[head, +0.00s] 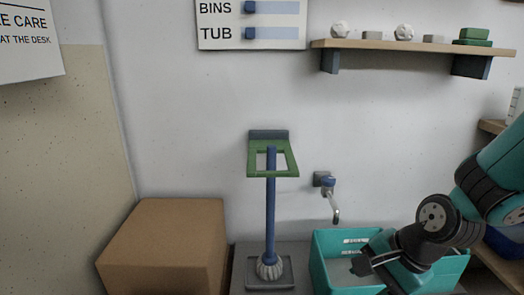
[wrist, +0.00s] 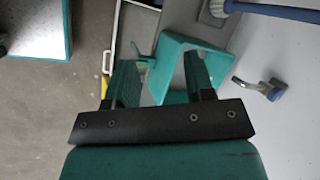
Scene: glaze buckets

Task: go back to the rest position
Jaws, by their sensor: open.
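My gripper (head: 366,262) is in front of the teal tub at the lower right of the head view. In the wrist view my gripper (wrist: 160,66) has its two fingers spread apart, with nothing held between them. The teal tub (head: 328,272) stands below the wall tap, with a small label on its inner back wall. It also shows beyond the fingers in the wrist view (wrist: 172,43). My arm and gripper hide part of the tub in the head view. I cannot tell the exact gap between gripper and tub.
A metal tap (head: 331,190) sticks out above the tub. A blue-handled brush (head: 271,205) stands upright at a green holder (head: 285,160). A cardboard box (head: 165,245) is at left. A shelf (head: 400,46) with small items is above.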

